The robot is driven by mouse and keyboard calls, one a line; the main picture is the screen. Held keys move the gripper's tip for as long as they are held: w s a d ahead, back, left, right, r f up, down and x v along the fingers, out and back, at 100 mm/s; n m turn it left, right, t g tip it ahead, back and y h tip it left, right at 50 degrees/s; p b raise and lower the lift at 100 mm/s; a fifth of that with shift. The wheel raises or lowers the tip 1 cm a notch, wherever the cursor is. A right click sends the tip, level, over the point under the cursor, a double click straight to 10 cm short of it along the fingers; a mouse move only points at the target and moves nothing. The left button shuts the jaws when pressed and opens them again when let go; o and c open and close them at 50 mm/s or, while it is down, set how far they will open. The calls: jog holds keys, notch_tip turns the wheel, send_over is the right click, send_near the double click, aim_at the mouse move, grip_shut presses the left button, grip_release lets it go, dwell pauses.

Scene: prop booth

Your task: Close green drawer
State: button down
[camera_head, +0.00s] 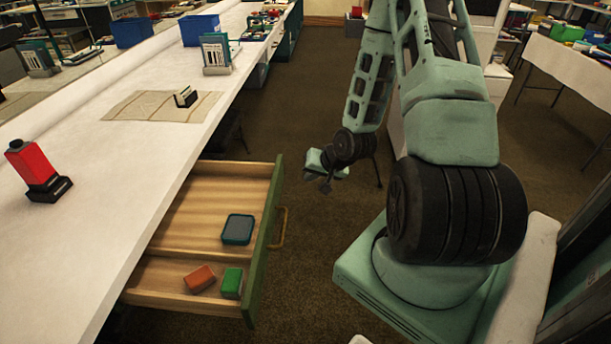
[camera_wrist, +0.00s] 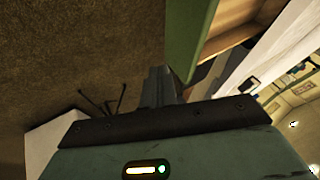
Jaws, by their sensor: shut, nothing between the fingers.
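The green drawer (camera_head: 266,235) is pulled out from under the white counter in the head view. It has a green front, a brass-coloured handle (camera_head: 281,228) and a wooden inside split by a divider. A teal-rimmed dark box (camera_head: 237,229) lies in the larger compartment; an orange block (camera_head: 199,279) and a green block (camera_head: 232,283) lie in the nearer one. My gripper (camera_head: 326,187) is shut and empty, to the right of the drawer front and apart from it. In the wrist view the drawer front (camera_wrist: 187,40) shows beside my gripper (camera_wrist: 156,78); the handle cannot be made out there.
The long white counter (camera_head: 108,170) holds a red and black object (camera_head: 37,170), a cloth mat (camera_head: 135,106) with a small item, a rack (camera_head: 216,54) and blue bins (camera_head: 199,29). Brown carpet is clear beyond the drawer. A white-covered table (camera_head: 570,68) stands far right.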

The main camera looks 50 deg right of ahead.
jog(key=w+f, duration=0.2)
jog(key=w+a+f, duration=0.1)
jog(key=w+f, duration=0.1)
jog(key=w, duration=0.1)
jog(key=w+a+f+p, duration=0.1)
jog(key=w+f, duration=0.1)
jog(key=w, duration=0.1)
jog(key=shift+a+f, duration=0.25)
jog(key=shift+f, duration=0.1)
jog(key=b, duration=0.5)
send_over(204, 195)
dwell(0.4)
